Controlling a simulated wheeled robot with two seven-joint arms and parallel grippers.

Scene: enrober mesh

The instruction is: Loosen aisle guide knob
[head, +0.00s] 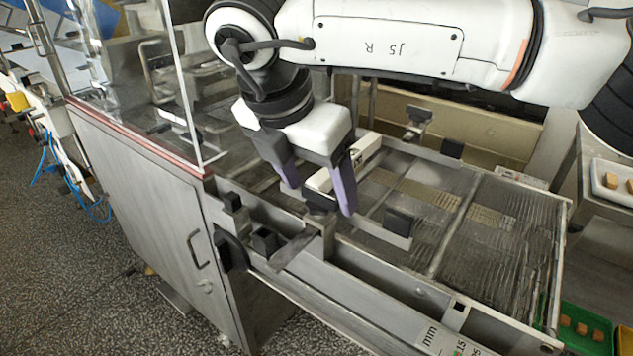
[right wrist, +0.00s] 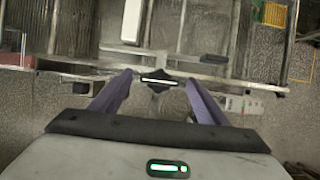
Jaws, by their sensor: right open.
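My right gripper (head: 320,198) comes down from above in the head view, with its two purple fingers apart. A dark knob (head: 319,203) shows between and below the fingertips, partly hidden by them, at the near rail of the mesh bed. In the right wrist view the knob (right wrist: 160,84) is a black lobed shape with a bright line across it, lying between the fingertips (right wrist: 159,78). I see a gap on each side of it there; I cannot tell whether the fingers reach its height. My left gripper is not in view.
Other black blocks (head: 400,221) stand on the guide bars over the wire mesh (head: 490,240). A clear guard (head: 150,80) rises at the left. A white tray (head: 612,183) and a green crate (head: 585,328) with brown pieces are at the right.

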